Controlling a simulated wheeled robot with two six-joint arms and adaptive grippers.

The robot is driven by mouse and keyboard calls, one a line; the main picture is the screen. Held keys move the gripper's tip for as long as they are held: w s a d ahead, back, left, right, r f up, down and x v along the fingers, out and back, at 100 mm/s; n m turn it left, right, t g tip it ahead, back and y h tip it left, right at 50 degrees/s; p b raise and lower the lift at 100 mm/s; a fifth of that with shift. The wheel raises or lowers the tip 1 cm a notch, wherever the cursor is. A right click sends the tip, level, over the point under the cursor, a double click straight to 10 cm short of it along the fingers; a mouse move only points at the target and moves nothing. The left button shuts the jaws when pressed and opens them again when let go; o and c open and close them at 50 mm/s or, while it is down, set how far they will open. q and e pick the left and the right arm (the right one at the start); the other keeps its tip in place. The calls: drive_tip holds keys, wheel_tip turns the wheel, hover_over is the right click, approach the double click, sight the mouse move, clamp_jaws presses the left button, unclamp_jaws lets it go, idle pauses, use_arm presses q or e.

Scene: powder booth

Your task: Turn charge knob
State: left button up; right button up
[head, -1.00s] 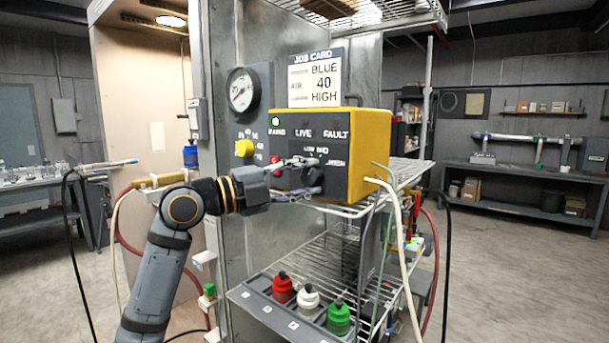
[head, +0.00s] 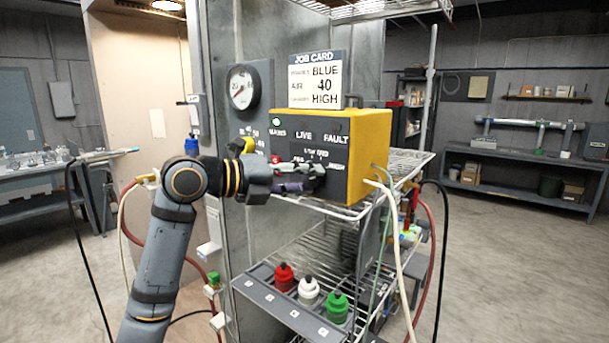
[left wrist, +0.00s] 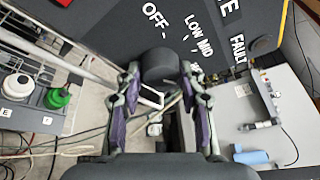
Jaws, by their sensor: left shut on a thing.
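The yellow charge unit (head: 371,150) stands on a wire shelf, its dark front panel facing me. In the left wrist view its dark round charge knob (left wrist: 159,66) sits between my fingertips, with OFF, LOW and MID printed beside it. My left gripper (head: 314,176) is at the lower front of the unit; it also shows in the left wrist view (left wrist: 160,80), its purple-padded fingers shut on the knob from both sides. In the head view the gripper mostly hides the knob, and I cannot tell its pointer setting. My right gripper is not in view.
A job card (head: 316,80) on top reads BLUE, AIR 40, HIGH. A gauge (head: 243,88) and a yellow knob (head: 247,146) are left of the unit. Below is a rack (head: 262,300) of red, white and green bottles. Hoses hang at the right.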

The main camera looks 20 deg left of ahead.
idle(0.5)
use_arm(q)
drive_tip(key=o, duration=1.2)
drive_tip(key=shift+c, duration=0.2)
drive_tip(key=v, duration=0.7)
drive_tip(key=shift+s, duration=0.15)
drive_tip(key=shift+a, duration=0.2)
